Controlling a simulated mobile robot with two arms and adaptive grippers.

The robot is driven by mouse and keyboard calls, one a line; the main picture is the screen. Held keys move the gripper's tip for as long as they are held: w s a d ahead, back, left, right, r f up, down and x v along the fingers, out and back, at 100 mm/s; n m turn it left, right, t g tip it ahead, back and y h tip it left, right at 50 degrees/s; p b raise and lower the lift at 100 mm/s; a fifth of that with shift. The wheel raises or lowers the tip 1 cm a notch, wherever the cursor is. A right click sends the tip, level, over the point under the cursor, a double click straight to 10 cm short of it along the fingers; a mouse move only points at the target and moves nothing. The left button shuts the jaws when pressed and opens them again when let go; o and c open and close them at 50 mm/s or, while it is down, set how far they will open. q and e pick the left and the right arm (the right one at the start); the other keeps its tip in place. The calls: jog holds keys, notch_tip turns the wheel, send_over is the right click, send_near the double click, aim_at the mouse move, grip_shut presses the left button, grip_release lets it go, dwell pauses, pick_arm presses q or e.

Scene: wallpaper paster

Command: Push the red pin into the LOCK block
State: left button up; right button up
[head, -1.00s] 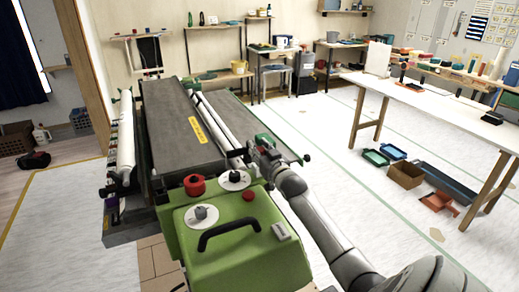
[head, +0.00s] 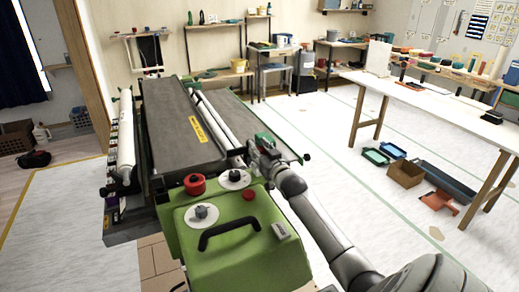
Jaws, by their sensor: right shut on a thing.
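My right arm comes in from the lower right, and its dark gripper (head: 262,160) is at the right side of the pasting machine, near the end of the long roller. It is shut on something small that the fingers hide. A small green block (head: 264,139) shows just behind the gripper; I cannot read any LOCK label on it. I cannot make out the red pin for certain at this size. My left gripper is not in view.
The green machine housing (head: 245,258) in front carries a black handle, a red knob (head: 194,184), a red button (head: 249,195) and white dials. A grey bed (head: 180,130) lies behind it. A white table (head: 440,101) stands at right, with trays and a box on the floor.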

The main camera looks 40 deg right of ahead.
jog(key=shift+f+b, duration=0.6)
jog(key=shift+f, duration=0.45)
jog(key=o, duration=1)
jog(key=shift+c, duration=0.2)
jog(key=shift+o, duration=0.7)
jog(key=shift+a+f, duration=0.1)
